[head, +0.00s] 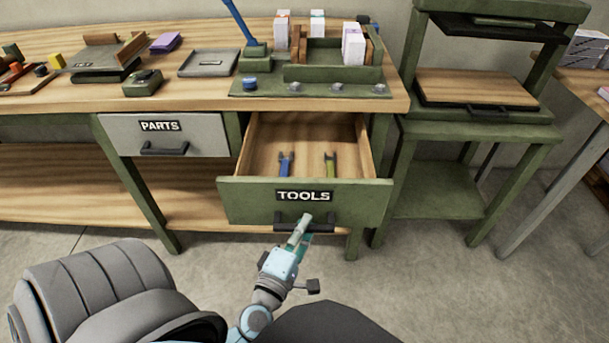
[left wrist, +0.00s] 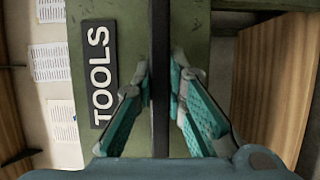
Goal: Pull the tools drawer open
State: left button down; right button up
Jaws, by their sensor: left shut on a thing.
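The green tools drawer (head: 250,200), with a black TOOLS label (head: 304,196), is pulled well out from the bench. Inside it lie a blue-handled tool (head: 285,166) and a green-handled tool (head: 331,166). My left gripper (head: 302,228) is at the dark bar handle (head: 290,218) on the drawer front. In the left wrist view the fingers (left wrist: 160,88) stand on either side of the handle bar (left wrist: 159,50), shut on it, with the label (left wrist: 101,72) beside them. My right gripper is in neither view.
The grey parts drawer (head: 200,130) to the left is shut. The wooden bench top (head: 190,95) holds trays, boxes and small tools. A green press stand (head: 455,130) is at the right. The floor (head: 440,290) in front at the right is clear.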

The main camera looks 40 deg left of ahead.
pick_arm(q)
jog(key=shift+s+d, duration=0.3)
jog(key=shift+s, duration=0.1)
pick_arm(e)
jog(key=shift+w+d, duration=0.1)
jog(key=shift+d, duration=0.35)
pick_arm(q)
jog(key=c, duration=1.6)
grip_release()
jog(key=v, duration=0.7)
jog(key=shift+s, duration=0.2)
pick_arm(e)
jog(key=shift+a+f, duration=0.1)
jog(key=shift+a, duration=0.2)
pick_arm(q)
jog(key=shift+r, duration=0.1)
